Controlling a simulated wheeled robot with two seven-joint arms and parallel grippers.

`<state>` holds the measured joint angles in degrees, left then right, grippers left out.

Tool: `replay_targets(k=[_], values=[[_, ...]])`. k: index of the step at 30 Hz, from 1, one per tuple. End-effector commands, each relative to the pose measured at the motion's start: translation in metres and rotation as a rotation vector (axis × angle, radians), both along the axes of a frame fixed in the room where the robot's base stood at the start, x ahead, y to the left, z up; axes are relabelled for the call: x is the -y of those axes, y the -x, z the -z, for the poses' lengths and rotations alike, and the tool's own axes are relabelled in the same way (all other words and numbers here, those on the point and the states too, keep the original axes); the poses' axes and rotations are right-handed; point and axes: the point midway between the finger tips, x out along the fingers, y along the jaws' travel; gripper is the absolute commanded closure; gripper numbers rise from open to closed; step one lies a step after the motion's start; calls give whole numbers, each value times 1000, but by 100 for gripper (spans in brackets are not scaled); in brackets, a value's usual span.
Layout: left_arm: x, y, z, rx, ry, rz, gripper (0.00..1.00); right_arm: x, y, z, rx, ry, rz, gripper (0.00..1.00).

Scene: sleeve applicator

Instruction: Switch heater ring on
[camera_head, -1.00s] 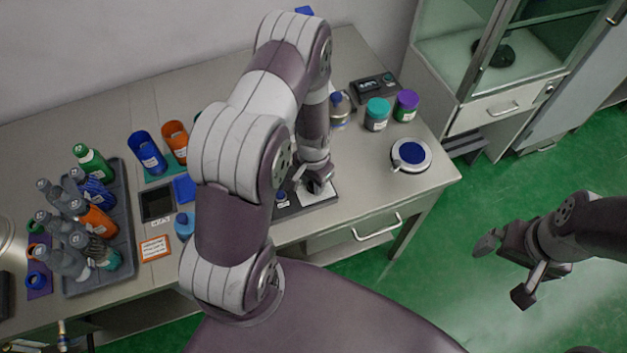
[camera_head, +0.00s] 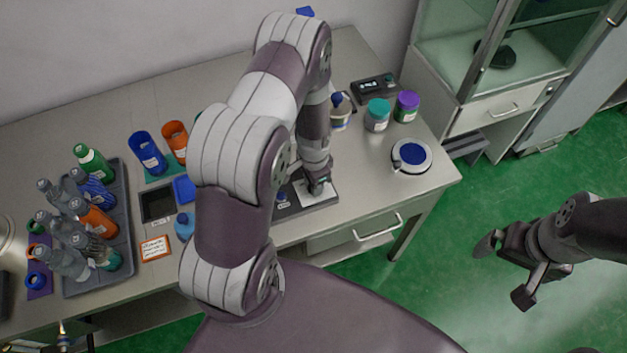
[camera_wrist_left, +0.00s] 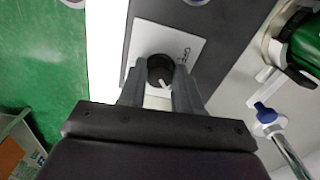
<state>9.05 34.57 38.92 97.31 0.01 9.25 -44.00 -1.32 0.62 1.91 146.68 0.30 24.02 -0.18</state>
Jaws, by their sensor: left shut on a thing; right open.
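A black round knob (camera_wrist_left: 160,70) with a white pointer mark sits on a white labelled plate (camera_wrist_left: 181,42) in the left wrist view. The plate is set in a dark grey base (camera_wrist_left: 228,30) at the table's front edge, also seen in the head view (camera_head: 293,210). My left gripper (camera_wrist_left: 160,86) is shut on the knob, one finger on each side; it shows small in the head view (camera_head: 319,187). The knob's pointer is toward the gripper's palm. My right gripper (camera_head: 507,270) is open and empty over the green floor. I cannot clearly make out the heater ring.
A green object (camera_wrist_left: 306,45) in a dark holder and a blue-tipped metal rod (camera_wrist_left: 266,114) are beside the base. A rack of bottles (camera_head: 128,230) stands left. Teal (camera_head: 377,115) and purple-lidded (camera_head: 407,106) jars and a round blue-topped device (camera_head: 412,155) stand right.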

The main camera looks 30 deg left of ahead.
Motion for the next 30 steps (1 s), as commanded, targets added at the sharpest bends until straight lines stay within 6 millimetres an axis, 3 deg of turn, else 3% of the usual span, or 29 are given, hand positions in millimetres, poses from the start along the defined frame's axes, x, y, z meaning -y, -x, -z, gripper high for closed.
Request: replay_targets(k=[5, 6, 7, 8, 16, 20, 30], values=[[-1, -3, -2, 8, -1, 1, 97, 0, 0, -1, 0, 0, 0, 0], [-1, -3, -2, 8, -1, 1, 54, 0, 0, -1, 0, 0, 0, 0], [-1, -3, -2, 7, -1, 1, 44, 0, 0, -1, 0, 0, 0, 0], [0, -3, -2, 7, -1, 1, 41, 0, 0, -1, 0, 0, 0, 0], [0, -1, -1, 3, 0, 0, 41, 0, 0, 0, 0, 0, 0, 0], [0, -2, -12, 6, -1, 0, 41, 0, 0, 2, 0, 0, 0, 0], [0, -2, -96, 10, -2, 0, 41, 0, 0, 12, 0, 0, 0, 0]])
